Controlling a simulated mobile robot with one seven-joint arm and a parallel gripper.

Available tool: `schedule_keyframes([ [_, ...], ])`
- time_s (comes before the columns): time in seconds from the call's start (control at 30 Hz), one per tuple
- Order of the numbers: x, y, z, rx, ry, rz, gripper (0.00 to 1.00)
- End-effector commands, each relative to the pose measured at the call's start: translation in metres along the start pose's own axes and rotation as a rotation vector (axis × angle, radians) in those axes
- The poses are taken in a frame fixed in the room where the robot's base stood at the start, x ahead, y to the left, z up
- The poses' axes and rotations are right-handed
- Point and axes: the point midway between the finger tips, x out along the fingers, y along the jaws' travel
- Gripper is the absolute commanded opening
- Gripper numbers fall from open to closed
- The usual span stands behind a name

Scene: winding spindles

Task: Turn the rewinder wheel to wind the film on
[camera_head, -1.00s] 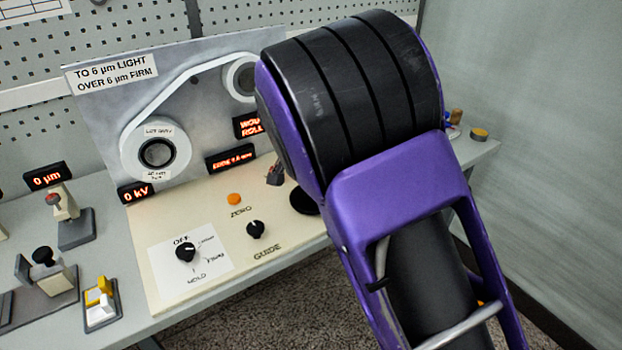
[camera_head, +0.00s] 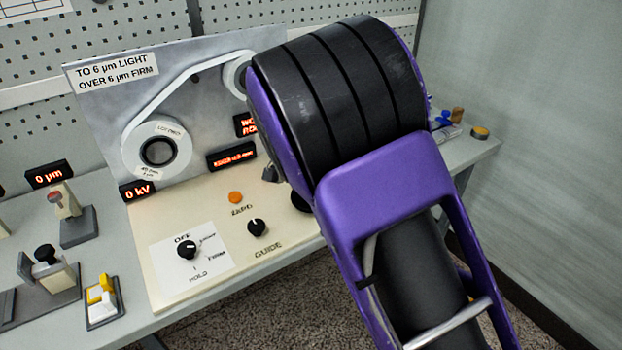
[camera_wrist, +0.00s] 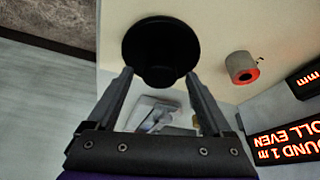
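The rewinder wheel (camera_wrist: 160,35) is a black disc with a round hub, at the top middle of the wrist view. In the head view only a dark sliver of it (camera_head: 300,202) shows beside my arm. My gripper (camera_wrist: 158,75) is open, its fingertips on either side of the hub, with narrow gaps seeming to show; contact is unclear. My arm hides the gripper in the head view. The white film (camera_head: 172,98) runs from the lower left reel (camera_head: 182,150) up to a second reel (camera_head: 232,75), partly hidden by my arm.
The sloped panel carries an orange ZERO button (camera_head: 236,197), a GUIDE knob (camera_head: 257,228) and an OFF/HOLD selector (camera_head: 187,250). Lit displays (camera_wrist: 290,145) read wound 1 m and roll even. Small devices (camera_head: 50,280) stand at left; a wall is at right.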

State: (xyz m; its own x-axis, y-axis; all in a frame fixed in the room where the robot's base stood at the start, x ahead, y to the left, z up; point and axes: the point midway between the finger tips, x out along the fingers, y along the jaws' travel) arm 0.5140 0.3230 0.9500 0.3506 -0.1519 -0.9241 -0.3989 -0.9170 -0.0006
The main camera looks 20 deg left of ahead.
Motion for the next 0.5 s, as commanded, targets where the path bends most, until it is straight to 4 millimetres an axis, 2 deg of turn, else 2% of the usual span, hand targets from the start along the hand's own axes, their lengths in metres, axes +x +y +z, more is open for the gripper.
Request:
schedule_keyframes([
  [0.27, -0.004, 0.0, -0.001, 0.0, 0.001, -0.001, 0.84],
  [0.37, -0.015, -0.001, -0.001, 0.0, 0.001, -0.003, 0.84],
  [0.5, -0.043, -0.001, -0.001, -0.001, 0.002, -0.005, 0.84],
])
